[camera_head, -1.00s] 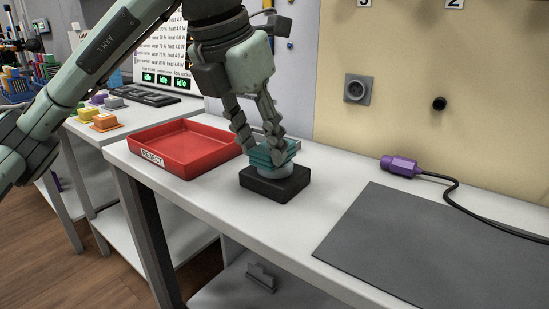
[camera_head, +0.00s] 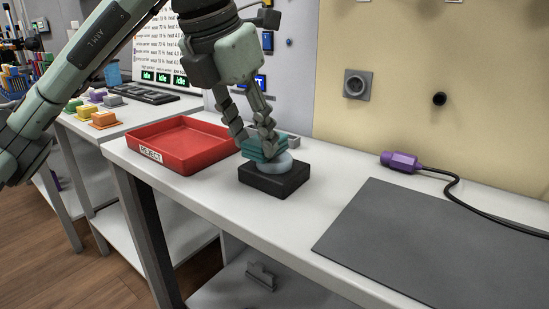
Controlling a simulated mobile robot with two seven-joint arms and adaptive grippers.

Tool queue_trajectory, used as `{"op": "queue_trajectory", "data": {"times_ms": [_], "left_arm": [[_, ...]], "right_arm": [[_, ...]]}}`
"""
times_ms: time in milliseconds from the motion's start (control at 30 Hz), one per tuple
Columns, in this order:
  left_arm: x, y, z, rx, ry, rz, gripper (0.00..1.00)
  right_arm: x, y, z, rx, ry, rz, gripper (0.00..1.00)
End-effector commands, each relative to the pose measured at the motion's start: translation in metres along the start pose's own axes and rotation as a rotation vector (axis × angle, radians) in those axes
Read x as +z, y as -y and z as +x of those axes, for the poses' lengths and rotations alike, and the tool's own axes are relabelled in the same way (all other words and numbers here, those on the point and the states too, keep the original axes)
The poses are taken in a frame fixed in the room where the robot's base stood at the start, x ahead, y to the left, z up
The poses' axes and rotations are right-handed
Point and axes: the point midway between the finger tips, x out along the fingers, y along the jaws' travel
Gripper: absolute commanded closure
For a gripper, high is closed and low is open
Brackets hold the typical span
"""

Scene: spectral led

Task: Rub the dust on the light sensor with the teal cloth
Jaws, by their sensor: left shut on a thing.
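My left gripper (camera_head: 256,140) is shut on the folded teal cloth (camera_head: 264,149). The cloth is low over the light sensor, a pale round disc (camera_head: 275,164) on a black square base (camera_head: 273,182). The cloth covers the left and back part of the disc and appears to touch it. The front and right part of the disc shows. I cannot make out dust on it. My right gripper is not in view.
A red tray (camera_head: 152,159) labelled REJECT stands left of the sensor. A small grey block (camera_head: 293,142) sits behind it. A grey mat (camera_head: 430,250) and a purple connector (camera_head: 400,162) with a black cable lie to the right. White table is bare between sensor and mat.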

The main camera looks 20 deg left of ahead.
Motion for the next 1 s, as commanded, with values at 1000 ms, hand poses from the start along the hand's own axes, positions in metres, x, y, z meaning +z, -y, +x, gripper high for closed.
{"op": "queue_trajectory", "data": {"times_ms": [1000], "left_arm": [[-0.003, 0.038, 0.003, -0.004, -0.007, 0.005, 0.95]], "right_arm": [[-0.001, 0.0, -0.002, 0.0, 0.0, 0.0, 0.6]]}}
